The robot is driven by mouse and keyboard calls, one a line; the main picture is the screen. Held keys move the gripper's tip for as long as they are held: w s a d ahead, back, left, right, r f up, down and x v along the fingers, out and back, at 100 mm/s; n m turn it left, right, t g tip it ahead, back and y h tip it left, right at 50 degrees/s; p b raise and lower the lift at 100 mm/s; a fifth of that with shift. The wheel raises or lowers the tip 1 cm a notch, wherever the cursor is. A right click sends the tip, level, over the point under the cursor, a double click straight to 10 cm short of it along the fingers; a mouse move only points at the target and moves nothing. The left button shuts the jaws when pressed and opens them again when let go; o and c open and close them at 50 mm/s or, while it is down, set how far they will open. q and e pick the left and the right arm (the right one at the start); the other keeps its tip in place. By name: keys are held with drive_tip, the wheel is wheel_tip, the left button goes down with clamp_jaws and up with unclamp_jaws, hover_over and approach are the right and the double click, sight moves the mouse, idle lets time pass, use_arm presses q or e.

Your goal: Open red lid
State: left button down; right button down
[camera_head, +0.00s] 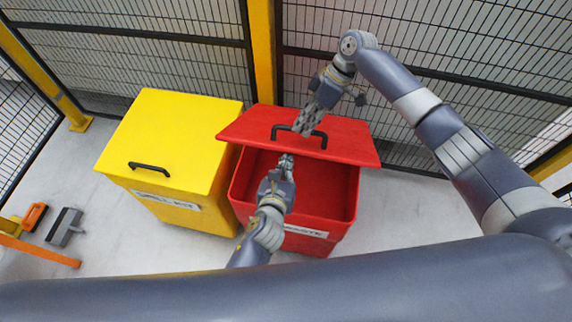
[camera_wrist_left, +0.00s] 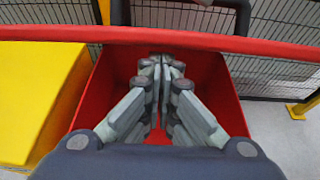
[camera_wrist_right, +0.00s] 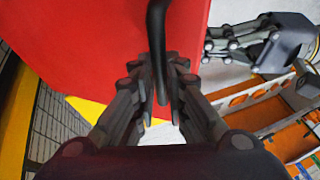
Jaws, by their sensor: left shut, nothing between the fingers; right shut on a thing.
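The red lid (camera_head: 345,140) is raised and tilted back over the red bin (camera_head: 335,190), whose front opening shows an empty red inside. The lid's black handle (camera_head: 324,140) is between the fingers of my right gripper (camera_head: 304,126), which is shut on it; the handle also shows in the right wrist view (camera_wrist_right: 157,45). My left gripper (camera_head: 287,160) is shut and empty, over the bin's opening just below the lid's front edge. In the left wrist view its fingers (camera_wrist_left: 163,62) meet in front of the bin's inside.
A yellow bin (camera_head: 170,140) with a shut lid and black handle stands directly left of the red bin. A mesh fence with yellow posts (camera_head: 262,50) is close behind. Orange and grey items (camera_head: 65,228) lie at the far left. Floor right of the red bin is clear.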

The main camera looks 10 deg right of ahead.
sight(289, 152)
drive_tip(key=shift+d+f, duration=0.15)
use_arm(q)
drive_tip(key=r, duration=0.1)
drive_tip(key=w+r, duration=0.1)
drive_tip(key=r, duration=0.1)
drive_tip(key=shift+w+d, duration=0.25)
drive_tip(key=shift+d, duration=0.1)
use_arm(e)
drive_tip(key=shift+s+f, duration=0.15)
use_arm(q)
drive_tip(key=shift+w+f, duration=0.1)
use_arm(e)
drive_tip(key=c, duration=1.6)
unclamp_jaws()
use_arm(q)
drive_tip(key=shift+f, duration=0.1)
use_arm(e)
drive_tip(key=shift+w, duration=0.2)
